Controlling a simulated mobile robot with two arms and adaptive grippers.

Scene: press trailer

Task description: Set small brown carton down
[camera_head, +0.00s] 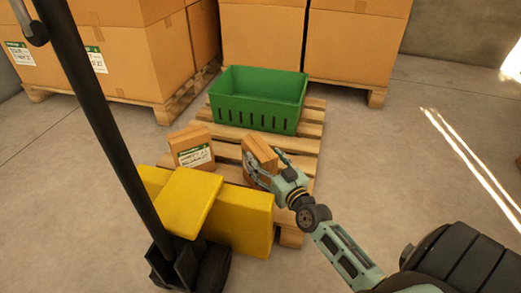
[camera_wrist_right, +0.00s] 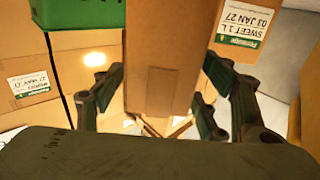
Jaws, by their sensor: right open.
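A small brown carton (camera_head: 260,153) stands at the right part of the wooden pallet (camera_head: 310,140), in front of a green crate. My right gripper (camera_head: 266,170) is at this carton, with a finger on either side. In the right wrist view the carton (camera_wrist_right: 165,55) is between the spread fingers of my gripper (camera_wrist_right: 160,98), with gaps showing beside it. The gripper is open. The carton's underside is hard to see. A second small brown carton (camera_head: 191,147) with a white-green label stands on the pallet to the left. My left gripper is not seen.
The green crate (camera_head: 258,98) stands on the pallet's back part and looks empty. Large cartons (camera_head: 135,55) on pallets stand behind. A yellow pallet truck (camera_head: 235,220) with a black handle (camera_head: 95,110) is at the front left. Grey floor (camera_head: 400,150) is clear at right.

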